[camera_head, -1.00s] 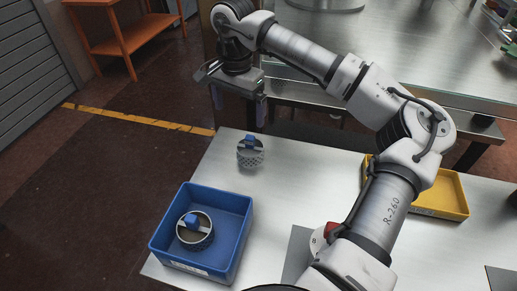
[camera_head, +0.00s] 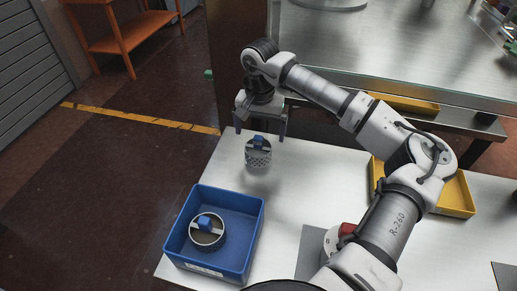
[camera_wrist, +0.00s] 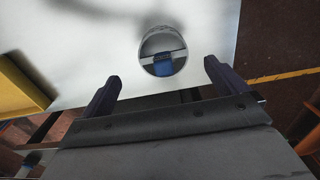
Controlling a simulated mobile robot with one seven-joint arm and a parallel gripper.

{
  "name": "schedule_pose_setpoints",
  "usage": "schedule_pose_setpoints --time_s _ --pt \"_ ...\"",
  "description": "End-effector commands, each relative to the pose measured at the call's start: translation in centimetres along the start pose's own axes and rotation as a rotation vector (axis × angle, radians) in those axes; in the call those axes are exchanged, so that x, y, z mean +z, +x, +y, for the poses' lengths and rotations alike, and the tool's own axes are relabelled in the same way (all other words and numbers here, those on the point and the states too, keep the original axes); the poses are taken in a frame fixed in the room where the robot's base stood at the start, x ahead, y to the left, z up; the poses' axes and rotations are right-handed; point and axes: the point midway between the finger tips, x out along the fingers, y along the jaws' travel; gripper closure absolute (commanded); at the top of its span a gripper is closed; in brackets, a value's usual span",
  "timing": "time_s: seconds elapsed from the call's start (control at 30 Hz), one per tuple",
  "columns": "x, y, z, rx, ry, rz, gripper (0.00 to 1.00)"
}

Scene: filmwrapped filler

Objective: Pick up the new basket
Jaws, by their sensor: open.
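A grey perforated basket (camera_head: 258,158) with a blue grip (camera_head: 258,141) on its crossbar stands upright on the metal table near its back left edge. In the wrist view the basket (camera_wrist: 155,42) shows from above, just beyond the fingertips and between their lines. My gripper (camera_head: 261,134) is open and empty, above and close behind this basket. The two dark fingers also show in the wrist view (camera_wrist: 161,78), with a wide gap. A second, similar basket (camera_head: 207,239) sits inside a blue bin (camera_head: 251,232) at the front left.
A yellow tray (camera_head: 459,196) lies on the right of the table (camera_head: 300,185), partly behind my arm. A steel workbench (camera_head: 400,55) stands beyond the table. An orange shelf (camera_head: 115,45) stands on the floor at the back left.

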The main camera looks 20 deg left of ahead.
Motion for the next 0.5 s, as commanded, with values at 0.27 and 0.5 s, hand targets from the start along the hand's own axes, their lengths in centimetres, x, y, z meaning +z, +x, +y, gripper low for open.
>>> schedule_pose_setpoints --time_s 0.27,0.5 --pt "-0.1 2.2 -0.4 -0.002 0.0 -0.004 0.02" --pt "-0.2 5.2 -0.5 -0.002 0.002 -0.001 0.02"
